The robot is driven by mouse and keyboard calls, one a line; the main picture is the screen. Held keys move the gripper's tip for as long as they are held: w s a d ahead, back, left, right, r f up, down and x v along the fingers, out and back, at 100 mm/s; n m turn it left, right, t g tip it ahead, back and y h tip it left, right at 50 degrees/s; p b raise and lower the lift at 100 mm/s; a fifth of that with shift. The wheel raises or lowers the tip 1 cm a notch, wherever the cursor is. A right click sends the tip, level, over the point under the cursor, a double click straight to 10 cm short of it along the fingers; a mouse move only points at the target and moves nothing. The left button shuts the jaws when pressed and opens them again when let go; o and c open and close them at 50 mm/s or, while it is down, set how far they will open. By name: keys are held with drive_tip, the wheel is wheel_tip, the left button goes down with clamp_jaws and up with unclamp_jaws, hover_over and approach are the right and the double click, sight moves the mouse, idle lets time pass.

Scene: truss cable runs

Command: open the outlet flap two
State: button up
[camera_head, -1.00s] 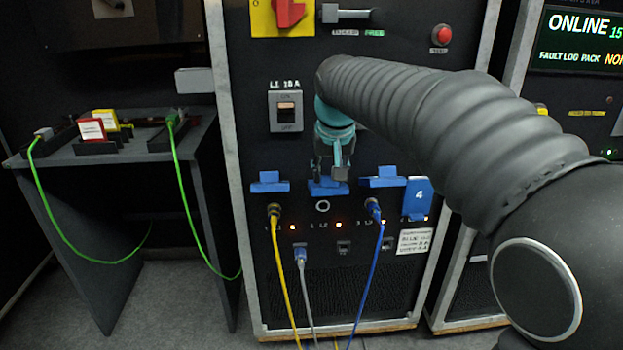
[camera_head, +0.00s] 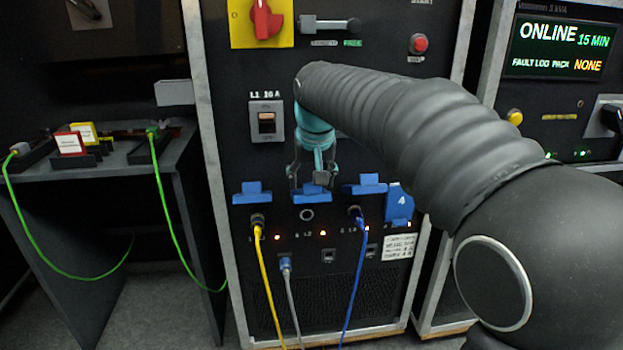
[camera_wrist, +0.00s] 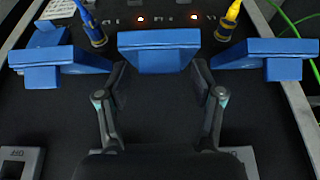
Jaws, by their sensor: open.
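Outlet flap two (camera_head: 311,194) is the middle blue flap in the row on the black panel. It stands raised, and the bare round outlet (camera_head: 306,214) shows below it in the head view. In the wrist view flap two (camera_wrist: 160,40) sticks out much like the flaps on both sides. My gripper (camera_head: 309,182) is open at flap two. In the wrist view its two fingers (camera_wrist: 160,76) are spread, one near each side edge of the flap, with nothing held between them. Whether the fingertips touch the flap I cannot tell.
Raised flaps flank it, the left one (camera_head: 252,192) above a yellow cable plug (camera_head: 257,221), the right one (camera_head: 364,184) above a blue cable plug (camera_head: 356,213). Flap four (camera_head: 399,205) hangs down. A breaker switch (camera_head: 267,122) sits above. A side table (camera_head: 90,160) stands left.

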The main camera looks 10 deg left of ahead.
drive_tip(key=v, duration=1.2)
